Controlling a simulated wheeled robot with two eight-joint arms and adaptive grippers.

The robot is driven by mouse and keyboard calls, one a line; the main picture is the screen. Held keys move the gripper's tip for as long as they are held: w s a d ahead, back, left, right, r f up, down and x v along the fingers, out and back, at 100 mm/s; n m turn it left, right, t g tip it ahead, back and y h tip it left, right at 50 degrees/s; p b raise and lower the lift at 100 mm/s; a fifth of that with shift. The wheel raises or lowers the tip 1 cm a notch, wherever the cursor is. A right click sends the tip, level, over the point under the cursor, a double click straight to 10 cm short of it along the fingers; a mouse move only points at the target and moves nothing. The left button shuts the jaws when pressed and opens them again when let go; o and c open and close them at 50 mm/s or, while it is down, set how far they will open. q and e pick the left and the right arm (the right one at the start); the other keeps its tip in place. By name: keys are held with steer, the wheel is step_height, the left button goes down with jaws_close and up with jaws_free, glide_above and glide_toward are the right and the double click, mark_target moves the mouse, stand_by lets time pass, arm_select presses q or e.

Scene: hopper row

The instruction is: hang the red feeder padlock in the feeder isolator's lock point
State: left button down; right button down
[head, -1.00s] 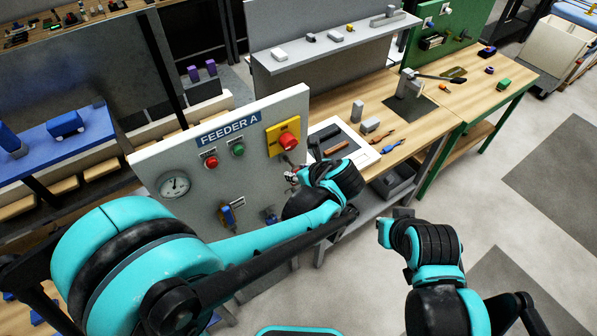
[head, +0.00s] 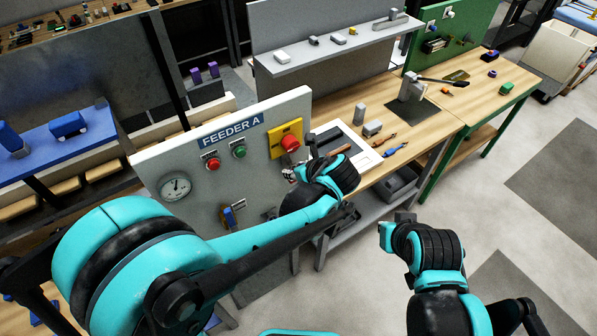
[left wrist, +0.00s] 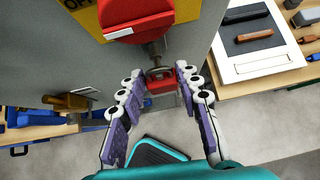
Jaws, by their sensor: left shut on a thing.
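The feeder isolator is a yellow plate with a red handle (head: 290,142) on the upper right of the grey FEEDER A panel (head: 205,165); the handle (left wrist: 135,18) fills the top of the left wrist view. My left gripper (head: 291,173) is just below it and shut on the red padlock. In the left wrist view the padlock (left wrist: 161,86) sits between the fingertips, with its grey shackle up, close under the isolator's metal stem. I cannot tell whether the shackle passes through the lock point. The head view hides the padlock. My right gripper (head: 404,216) is away from the panel, its jaws unclear.
A wooden bench (head: 440,115) with a white tray (head: 362,158), grey blocks and tools stands right of the panel. The floor at right is clear.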

arm_select(q)
steer(key=shift+w+a, duration=0.35)
steer(key=shift+w, duration=0.1)
steer(key=shift+f+b, duration=0.35)
steer(key=shift+b, duration=0.05)
stand_by(0.4)
steer(key=c, duration=1)
jaws_free()
